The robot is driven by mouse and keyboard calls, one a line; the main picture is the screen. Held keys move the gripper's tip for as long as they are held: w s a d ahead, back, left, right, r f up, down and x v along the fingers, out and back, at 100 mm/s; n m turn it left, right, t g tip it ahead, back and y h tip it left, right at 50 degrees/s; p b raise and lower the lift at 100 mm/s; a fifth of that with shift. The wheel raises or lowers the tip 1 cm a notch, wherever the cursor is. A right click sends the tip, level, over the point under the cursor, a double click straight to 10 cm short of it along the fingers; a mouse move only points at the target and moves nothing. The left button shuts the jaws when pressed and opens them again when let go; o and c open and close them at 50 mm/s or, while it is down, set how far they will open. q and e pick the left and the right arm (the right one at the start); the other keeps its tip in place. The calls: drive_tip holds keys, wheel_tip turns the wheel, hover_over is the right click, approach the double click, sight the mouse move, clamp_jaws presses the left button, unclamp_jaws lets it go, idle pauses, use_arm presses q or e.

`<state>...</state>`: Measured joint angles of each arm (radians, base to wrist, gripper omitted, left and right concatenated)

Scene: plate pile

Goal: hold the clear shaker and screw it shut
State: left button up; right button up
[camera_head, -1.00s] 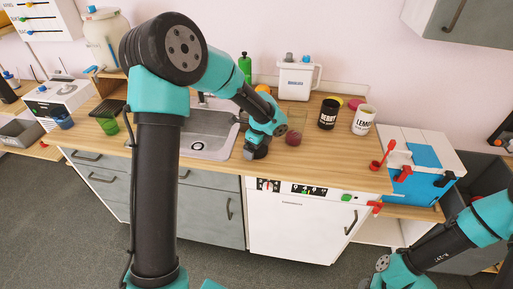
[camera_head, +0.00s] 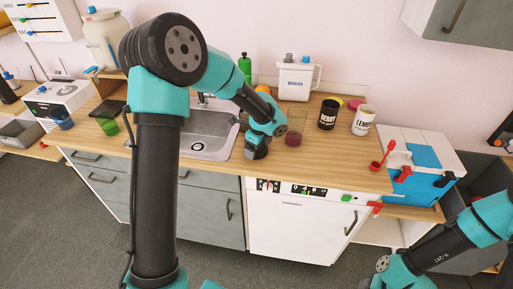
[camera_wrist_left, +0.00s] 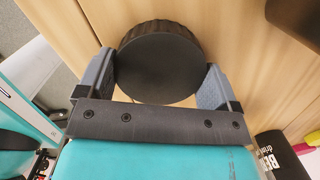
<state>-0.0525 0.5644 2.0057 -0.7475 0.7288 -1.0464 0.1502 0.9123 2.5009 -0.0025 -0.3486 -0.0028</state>
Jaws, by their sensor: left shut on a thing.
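My left gripper (camera_head: 258,143) reaches down over the counter just right of the sink. It is shut on a round black lid with a ridged edge (camera_wrist_left: 158,68), gripped from both sides in the left wrist view. In the head view the black lid (camera_head: 256,153) is low by the counter; I cannot tell if it touches it. A clear cup with dark red contents (camera_head: 293,139), apparently the shaker, stands upright and open just right of the gripper, partly behind my arm. My right arm shows at the lower right, but its gripper is out of view.
A black BERRY jar (camera_head: 328,114) and a white LEMON jar (camera_head: 363,120) stand to the right of the cup. A white jug (camera_head: 295,80) is behind. The sink (camera_head: 208,133) is to the left. The counter front (camera_head: 310,168) is clear.

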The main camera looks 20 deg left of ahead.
use_arm(q)
drive_tip(key=shift+r, duration=0.15)
drive_tip(key=shift+r, duration=1.55)
drive_tip(key=shift+s+d+r, duration=0.1)
drive_tip(key=shift+s+r, duration=0.05)
drive_tip(key=shift+s, duration=0.15)
drive_tip(key=s+d, duration=0.3)
drive_tip(key=s, duration=0.4)
drive_tip(key=s+d+r, duration=0.1)
drive_tip(key=s+d, duration=0.3)
drive_tip(key=s, duration=0.2)
drive_tip(key=shift+s+r, duration=0.15)
drive_tip(key=shift+s, duration=0.25)
drive_tip(key=shift+w, duration=0.1)
